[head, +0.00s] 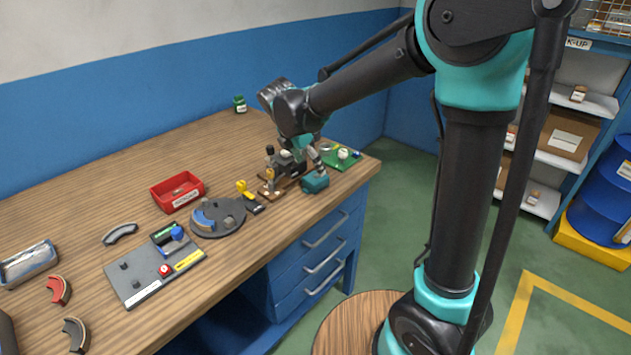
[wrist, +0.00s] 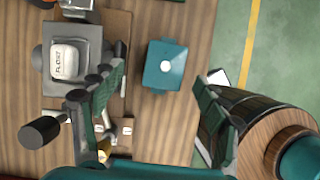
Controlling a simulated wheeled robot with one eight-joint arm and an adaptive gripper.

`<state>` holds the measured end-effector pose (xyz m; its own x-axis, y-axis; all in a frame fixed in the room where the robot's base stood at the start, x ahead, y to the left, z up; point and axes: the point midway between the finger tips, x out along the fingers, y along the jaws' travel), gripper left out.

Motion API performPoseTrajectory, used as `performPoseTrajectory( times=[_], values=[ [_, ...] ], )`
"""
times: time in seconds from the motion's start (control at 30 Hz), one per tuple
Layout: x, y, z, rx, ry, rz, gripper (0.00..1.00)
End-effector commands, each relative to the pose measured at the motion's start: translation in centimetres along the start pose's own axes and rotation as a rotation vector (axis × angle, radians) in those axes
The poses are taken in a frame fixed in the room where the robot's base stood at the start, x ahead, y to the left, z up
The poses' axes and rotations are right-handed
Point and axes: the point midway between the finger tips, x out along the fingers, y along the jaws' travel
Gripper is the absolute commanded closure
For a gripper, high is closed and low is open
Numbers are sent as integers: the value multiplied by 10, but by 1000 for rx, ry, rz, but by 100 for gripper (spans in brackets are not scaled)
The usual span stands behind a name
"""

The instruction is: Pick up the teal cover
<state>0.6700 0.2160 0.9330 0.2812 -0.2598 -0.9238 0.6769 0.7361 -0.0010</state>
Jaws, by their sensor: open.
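The teal cover (head: 315,181) sits at the front edge of the wooden bench, just right of a small brown board with a fixture. My gripper (head: 311,158) is above and close to the cover in the head view. In the wrist view its two green-padded fingers (wrist: 157,99) are spread apart, with the cover showing between and beyond them. Nothing is held, and I see no contact with the cover.
A grey fixture block (wrist: 73,58) marked "FLOAT" stands close left of the cover. A green board (head: 341,157) lies behind it to the right. The bench edge drops to the green floor (wrist: 285,60) on the right. A red bin (head: 178,193) stands farther left.

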Motion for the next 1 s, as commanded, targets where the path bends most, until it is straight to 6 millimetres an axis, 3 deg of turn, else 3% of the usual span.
performPoseTrajectory(
  times=[0.27, 0.6, 0.87, 1.0],
  values=[
    [19, -1, 0, 1, 0, 0, 26],
    [62, -7, 3, 2, 0, 0, 26],
    [65, -8, 2, 1, 0, 1, 26],
    [65, -8, 2, 1, 0, 1, 40]
  ],
)
